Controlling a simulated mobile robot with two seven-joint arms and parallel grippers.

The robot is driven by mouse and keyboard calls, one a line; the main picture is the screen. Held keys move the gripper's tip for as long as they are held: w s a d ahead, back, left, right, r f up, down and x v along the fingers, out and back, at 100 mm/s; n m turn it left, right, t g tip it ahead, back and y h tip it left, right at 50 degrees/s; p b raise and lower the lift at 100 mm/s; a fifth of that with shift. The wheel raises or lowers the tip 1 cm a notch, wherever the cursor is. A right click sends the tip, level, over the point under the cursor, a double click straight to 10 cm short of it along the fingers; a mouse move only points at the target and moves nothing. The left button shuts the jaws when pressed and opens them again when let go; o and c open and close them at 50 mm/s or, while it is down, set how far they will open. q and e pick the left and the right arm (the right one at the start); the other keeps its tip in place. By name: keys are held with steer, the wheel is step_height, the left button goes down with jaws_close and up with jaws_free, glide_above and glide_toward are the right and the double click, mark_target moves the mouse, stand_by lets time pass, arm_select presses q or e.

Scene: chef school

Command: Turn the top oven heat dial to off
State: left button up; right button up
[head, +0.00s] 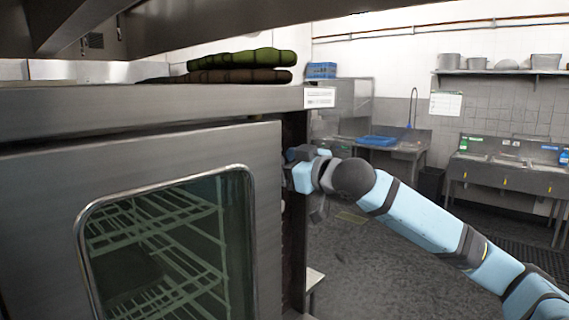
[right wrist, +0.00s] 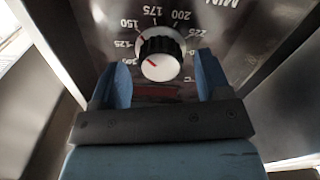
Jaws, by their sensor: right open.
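The oven (head: 262,140) fills the left of the head view, with its glass door shut and racks inside. In the right wrist view a heat dial (right wrist: 161,57) with a white face, a black ridged rim and a red pointer mark sits on the dark control panel (right wrist: 215,38). Temperature numbers ring it and appear upside down. My right gripper (right wrist: 160,84) is open, with one blue finger on each side of the dial's lower edge. I cannot tell whether the fingers touch it. In the head view my right gripper (head: 300,160) reaches the oven's right side. My left gripper is not in view.
Folded green and brown cloths (head: 240,62) lie on the oven top. Behind are a sink counter (head: 400,148) with a blue tray (head: 377,141), more sinks (head: 500,165) and a pot shelf (head: 500,72). The floor (head: 370,260) right of the oven is clear.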

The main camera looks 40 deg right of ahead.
steer(key=shift+c, duration=0.4)
steer(key=c, duration=0.8)
steer(key=shift+c, duration=0.2)
